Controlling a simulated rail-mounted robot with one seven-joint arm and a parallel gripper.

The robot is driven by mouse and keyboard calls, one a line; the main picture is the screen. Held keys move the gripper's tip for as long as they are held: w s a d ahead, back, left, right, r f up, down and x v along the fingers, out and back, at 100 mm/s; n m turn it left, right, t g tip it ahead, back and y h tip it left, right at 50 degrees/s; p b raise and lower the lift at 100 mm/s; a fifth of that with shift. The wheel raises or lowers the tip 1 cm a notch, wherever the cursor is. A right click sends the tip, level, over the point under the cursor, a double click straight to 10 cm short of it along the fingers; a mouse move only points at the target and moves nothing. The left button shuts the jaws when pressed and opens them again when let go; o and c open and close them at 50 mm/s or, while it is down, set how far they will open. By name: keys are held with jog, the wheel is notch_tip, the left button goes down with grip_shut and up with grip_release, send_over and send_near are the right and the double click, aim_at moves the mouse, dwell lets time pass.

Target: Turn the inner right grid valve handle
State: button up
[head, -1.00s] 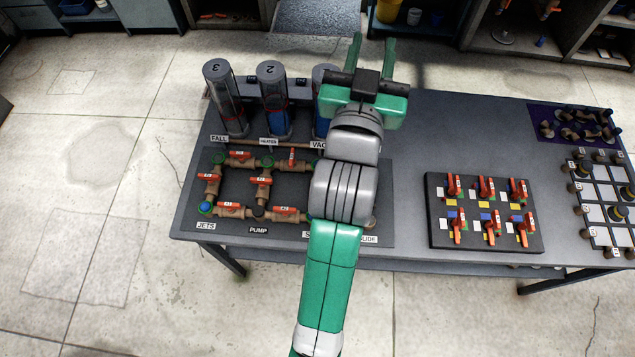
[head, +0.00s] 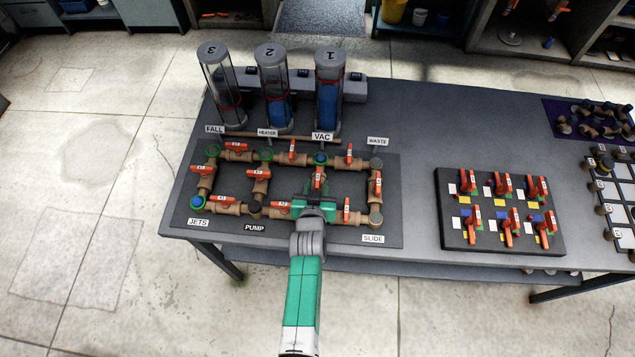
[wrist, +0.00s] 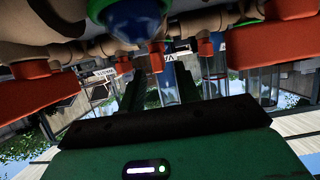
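The pipe grid (head: 237,208) lies on the table with brown pipes and orange-red valve handles. The inner right valve handle (head: 318,180) sits on the short pipe below the VAC label, roughly upright in the head view. My gripper (head: 315,194) is low over the grid's bottom pipe, just in front of this handle, and hides the junction below it. In the wrist view, the two dark fingers (wrist: 150,88) stand apart with a narrow gap. A red handle (wrist: 157,60) shows beyond the gap, between the fingertips. I see no clear contact.
Neighbouring handles stand close by, one left (head: 281,206) and one right (head: 347,210) of my gripper. Three clear cylinders (head: 329,90) rise behind the grid. A board of several red valves (head: 498,212) lies to the right. A blue-topped green fitting (wrist: 135,18) hangs close in the wrist view.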

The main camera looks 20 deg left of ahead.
aim_at(316, 179)
jog(key=shift+b+x, duration=0.35)
jog(key=shift+x, duration=1.1)
jog(key=shift+c, duration=0.2)
grip_shut()
jog(key=a+f+b, duration=0.1)
jog(key=b, duration=0.3)
jog(key=shift+f, duration=0.1)
jog(key=m+h+b, duration=0.2)
jog(key=b, duration=0.6)
jog(key=shift+f+h, duration=0.1)
jog(key=shift+h, duration=0.2)
jog(key=m+h+b, duration=0.1)
jog(key=b, duration=0.2)
jog(key=shift+d+m+h+b, duration=0.1)
jog(key=shift+m+h+b, duration=0.2)
jog(key=shift+h+b, duration=0.1)
jog(key=shift+r+m+h+b, duration=0.4)
jog(key=shift+r+b, duration=0.05)
jog(key=shift+b, duration=0.1)
jog(key=shift+r, duration=0.3)
